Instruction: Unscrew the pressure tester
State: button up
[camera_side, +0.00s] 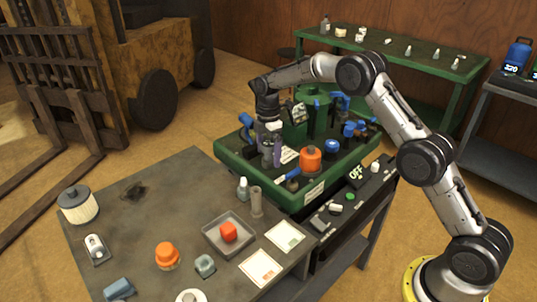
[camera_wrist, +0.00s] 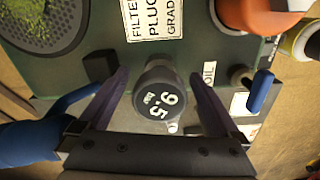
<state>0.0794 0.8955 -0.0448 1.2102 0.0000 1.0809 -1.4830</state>
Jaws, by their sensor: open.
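The pressure tester (camera_wrist: 158,98) is a dark round-faced part reading "9.5 bar" in the wrist view. It stands on the green unit (camera_side: 228,157), which also fills much of the wrist view (camera_wrist: 85,60). My gripper (camera_wrist: 160,76) is open, with one finger on each side of the tester and a visible gap to both. In the side view my gripper (camera_side: 272,158) points down over the left part of the green unit, and I cannot clearly make out the tester there.
An orange-capped part (camera_side: 311,159) and blue-handled fittings (camera_side: 332,146) stand on the green unit near my gripper. A blue lever (camera_wrist: 261,91) lies right of the tester. The front grey table (camera_side: 150,215) holds a tray (camera_side: 212,236) and loose parts.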

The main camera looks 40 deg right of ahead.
jog(key=shift+f, duration=0.5)
jog(key=c, duration=1.4)
jog(key=o, duration=1.4)
jog(key=shift+r, duration=0.1)
